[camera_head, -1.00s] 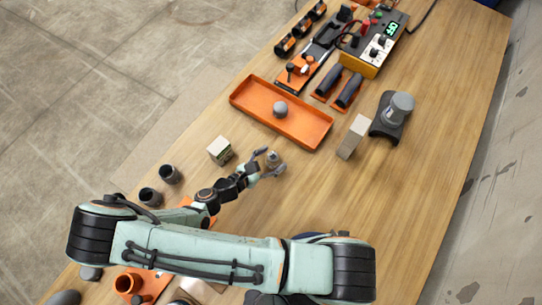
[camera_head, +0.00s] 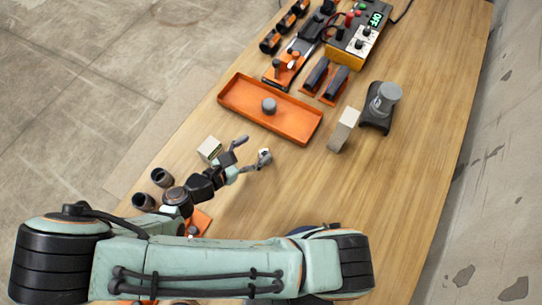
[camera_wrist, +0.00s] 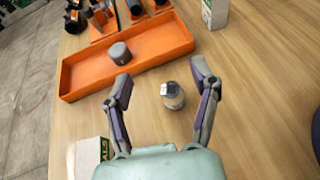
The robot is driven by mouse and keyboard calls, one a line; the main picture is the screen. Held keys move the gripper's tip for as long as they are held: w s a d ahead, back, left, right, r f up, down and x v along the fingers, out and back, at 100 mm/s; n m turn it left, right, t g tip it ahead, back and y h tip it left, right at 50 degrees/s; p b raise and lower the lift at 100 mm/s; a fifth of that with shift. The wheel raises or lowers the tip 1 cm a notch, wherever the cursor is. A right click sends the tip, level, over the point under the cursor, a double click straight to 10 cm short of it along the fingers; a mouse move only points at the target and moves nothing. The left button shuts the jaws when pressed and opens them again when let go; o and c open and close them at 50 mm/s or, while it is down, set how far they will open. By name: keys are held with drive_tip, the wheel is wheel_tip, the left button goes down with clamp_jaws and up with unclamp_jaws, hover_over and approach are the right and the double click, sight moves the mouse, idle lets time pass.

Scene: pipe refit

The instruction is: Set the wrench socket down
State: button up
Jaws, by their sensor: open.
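The wrench socket (camera_wrist: 173,97) is a small grey metal piece with a pale squared top. In the wrist view it stands upright on the wooden table, between and apart from the two fingers. My gripper (camera_wrist: 163,80) is open, with one finger on each side of the socket. In the head view my gripper (camera_head: 254,149) is over the table in front of the orange tray (camera_head: 226,92), and the socket is small and mostly covered by a finger there. The tray holds a grey cylindrical piece (camera_head: 269,106).
A small box (camera_head: 209,149) stands just left of my gripper. A taller pale box (camera_head: 343,130) and a grey part on a dark stand (camera_head: 377,118) are to the right. Two dark cups (camera_head: 161,177) stand at the table's left edge.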

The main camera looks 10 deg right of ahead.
drive_tip(key=s+d+r+m+g+y, duration=0.2)
drive_tip(key=s+r+m+y, duration=0.4)
drive_tip(key=m, duration=0.5)
drive_tip(key=s+d+r+m+g+y, duration=0.2)
drive_tip(key=s+r+m+g+y, duration=0.3)
drive_tip(key=m, duration=0.7)
drive_tip(key=shift+s+d+r+m+g+y, duration=0.4)
drive_tip(key=shift+s+r, duration=0.6)
drive_tip(key=shift+r, duration=0.9)
